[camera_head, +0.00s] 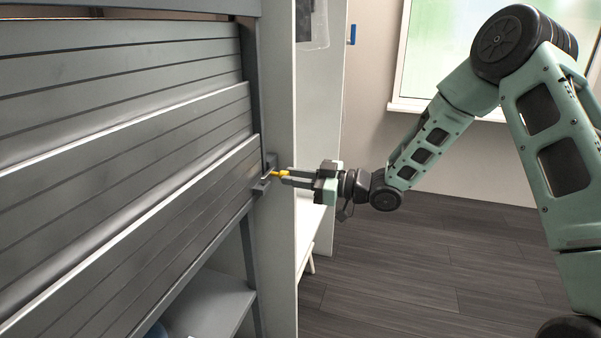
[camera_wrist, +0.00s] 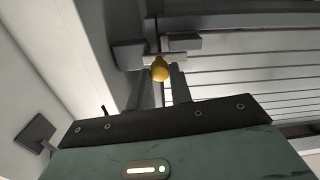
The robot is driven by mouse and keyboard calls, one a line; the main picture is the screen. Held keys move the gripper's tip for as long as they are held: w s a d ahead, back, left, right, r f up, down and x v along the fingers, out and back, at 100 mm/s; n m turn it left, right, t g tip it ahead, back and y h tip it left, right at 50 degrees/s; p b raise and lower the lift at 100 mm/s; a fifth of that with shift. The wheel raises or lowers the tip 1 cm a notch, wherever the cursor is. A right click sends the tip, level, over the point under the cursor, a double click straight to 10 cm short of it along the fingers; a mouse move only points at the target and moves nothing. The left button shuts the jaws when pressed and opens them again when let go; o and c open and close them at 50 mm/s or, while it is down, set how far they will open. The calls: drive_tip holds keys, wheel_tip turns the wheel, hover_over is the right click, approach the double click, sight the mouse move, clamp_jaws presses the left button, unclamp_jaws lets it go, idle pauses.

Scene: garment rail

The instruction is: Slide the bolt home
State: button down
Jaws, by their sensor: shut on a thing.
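The bolt's yellow knob (camera_head: 275,173) sits at the right edge of the grey slatted front, by the dark upright post. It also shows in the wrist view (camera_wrist: 160,69), between the ends of my two fingers. My gripper (camera_head: 286,177) reaches in from the right and is shut on the knob; it also shows in the wrist view (camera_wrist: 161,86). Dark bracket pieces (camera_wrist: 129,55) stand around the knob. Most of the bolt's bar is hidden, and I cannot tell how far it sits in its catch.
The grey slatted panels (camera_head: 120,130) fill the left. A grey shelf (camera_head: 210,303) lies below them. A pale upright panel (camera_head: 281,120) stands just behind the bolt. The dark floor (camera_head: 420,270) is open at the right, under a window (camera_head: 440,50).

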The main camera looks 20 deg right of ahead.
drive_tip(key=shift+s+a, duration=0.2)
drive_tip(key=c, duration=1.5)
unclamp_jaws()
drive_tip(key=shift+s, duration=0.1)
drive_tip(key=shift+c, duration=0.2)
drive_tip(key=b+v, duration=0.1)
drive_tip(key=v, duration=1.6)
drive_tip(key=shift+d, duration=0.2)
drive_tip(key=shift+s, duration=0.1)
